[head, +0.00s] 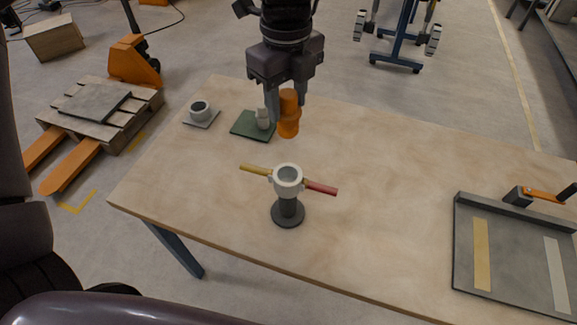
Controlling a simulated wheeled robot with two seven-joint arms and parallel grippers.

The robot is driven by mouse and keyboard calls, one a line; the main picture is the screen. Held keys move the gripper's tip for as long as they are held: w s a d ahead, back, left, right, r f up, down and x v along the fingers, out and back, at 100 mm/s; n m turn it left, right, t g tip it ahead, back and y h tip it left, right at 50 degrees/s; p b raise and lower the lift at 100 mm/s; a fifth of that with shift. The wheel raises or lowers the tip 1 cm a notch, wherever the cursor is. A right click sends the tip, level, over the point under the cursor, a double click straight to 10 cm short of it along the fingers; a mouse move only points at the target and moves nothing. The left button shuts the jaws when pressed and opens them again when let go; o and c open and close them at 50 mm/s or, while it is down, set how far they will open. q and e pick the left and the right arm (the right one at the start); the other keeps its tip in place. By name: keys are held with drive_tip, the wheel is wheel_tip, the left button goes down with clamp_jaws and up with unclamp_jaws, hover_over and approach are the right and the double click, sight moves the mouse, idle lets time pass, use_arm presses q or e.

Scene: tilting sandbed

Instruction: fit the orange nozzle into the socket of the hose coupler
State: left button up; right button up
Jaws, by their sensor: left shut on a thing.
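The orange nozzle (289,124) is upright between the fingers of my left gripper (286,108), which is shut on it. It is beside the right edge of a green mat, towards the back of the table; I cannot tell whether its lower end touches the tabletop. The hose coupler (288,183) stands nearer the front, a pale ring on a dark round-footed post. Its socket opens upward and looks empty. A yellow lever (255,169) sticks out to its left and a red lever (321,188) to its right. My right gripper is not in view.
A green mat (243,125) with a small pale fitting (263,118) lies left of the nozzle. A grey ring piece (200,108) sits on a small plate farther left. A grey tray (517,258) with an orange-handled clamp (541,195) is at right.

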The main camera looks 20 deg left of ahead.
sight(286, 121)
use_arm(q)
wheel_tip(286, 121, down, 16)
drive_tip(key=shift+f+b, duration=0.1)
drive_tip(key=shift+b, duration=0.25)
drive_tip(key=shift+w+f, duration=0.1)
drive_tip(key=shift+f, duration=0.25)
drive_tip(key=shift+f, duration=0.1)
drive_tip(key=o, duration=1)
drive_tip(key=shift+r, duration=0.2)
wheel_tip(286, 121, up, 12)
drive_tip(key=shift+f, duration=0.1)
